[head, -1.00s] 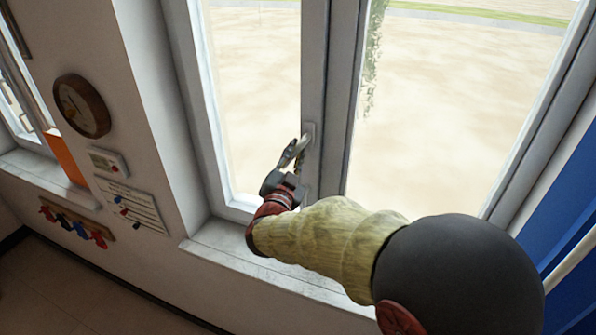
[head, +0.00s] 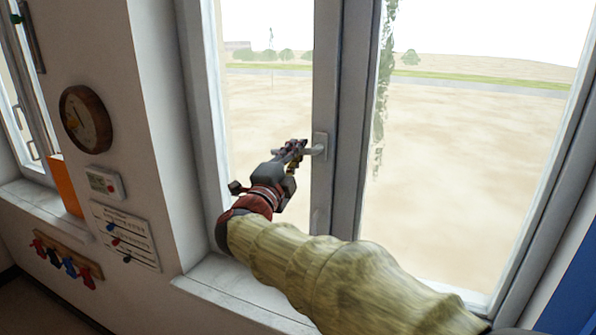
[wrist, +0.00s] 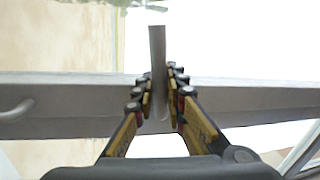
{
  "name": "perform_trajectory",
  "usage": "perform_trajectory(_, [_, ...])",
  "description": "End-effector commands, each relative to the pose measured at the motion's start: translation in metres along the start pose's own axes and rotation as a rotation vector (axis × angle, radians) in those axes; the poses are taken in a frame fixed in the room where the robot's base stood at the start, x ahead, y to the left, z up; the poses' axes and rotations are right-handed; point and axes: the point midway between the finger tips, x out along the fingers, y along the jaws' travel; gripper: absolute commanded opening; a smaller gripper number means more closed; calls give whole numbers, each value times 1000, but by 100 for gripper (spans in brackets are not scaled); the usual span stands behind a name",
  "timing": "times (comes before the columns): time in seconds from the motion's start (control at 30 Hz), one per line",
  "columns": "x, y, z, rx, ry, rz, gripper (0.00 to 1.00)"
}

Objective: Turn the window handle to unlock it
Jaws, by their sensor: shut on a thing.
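The window handle (head: 317,150) is a light grey lever on the middle upright of the window frame (head: 325,75). In the head view it points left from its base plate, about level. My gripper (head: 298,147) comes from the lower left and is shut on the lever. In the wrist view the handle (wrist: 157,65) stands as a grey bar between the two fingers of my gripper (wrist: 158,98), with the frame crossing behind it. The pads sit on both sides of the bar. The lever's tip is partly hidden by the fingers in the head view.
A window sill (head: 230,290) runs below my arm. On the wall to the left are a round clock (head: 86,119), a small thermostat (head: 105,183), a notice board (head: 126,236) and a hook rack (head: 66,258). Blue fabric (head: 565,295) hangs at the lower right.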

Motion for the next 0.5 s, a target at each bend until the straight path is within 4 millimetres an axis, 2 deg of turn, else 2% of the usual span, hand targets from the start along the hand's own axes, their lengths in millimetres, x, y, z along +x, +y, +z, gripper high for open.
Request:
perform_trajectory(0.2, [0, -1, 1, 106, 21, 2, 0])
perform_trajectory(0.5, [1, -5, 0, 166, 33, 4, 0])
